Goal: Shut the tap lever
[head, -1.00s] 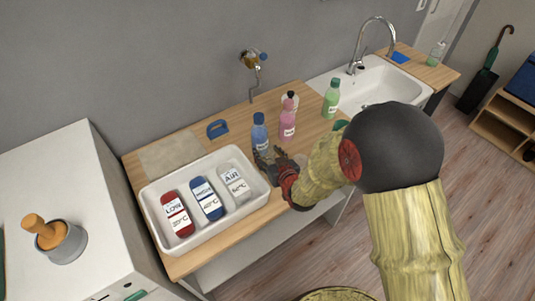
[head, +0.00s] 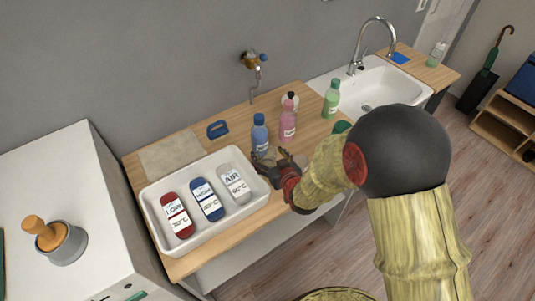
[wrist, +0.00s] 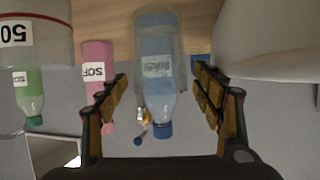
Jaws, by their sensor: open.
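A small brass wall tap (head: 251,61) with a blue-ended lever (head: 264,57) is on the grey wall behind the counter. Its lever points to the right, and a pipe hangs below it. In the wrist view, which is upside down, the tap (wrist: 143,117) and its blue lever end (wrist: 137,140) are small and far off, partly beside the blue bottle. My gripper (head: 268,161) is low over the counter by the tray's right side, well short of the tap. In the wrist view my gripper (wrist: 160,95) is open, with the blue bottle (wrist: 158,75) showing between its fingers; I cannot tell whether they touch it.
Blue (head: 259,135), pink (head: 288,122) and green (head: 331,99) bottles stand on the wooden counter between my gripper and the wall. A white tray (head: 202,247) holds three labelled items. A sink (head: 390,82) with a chrome faucet (head: 357,50) is at the right.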

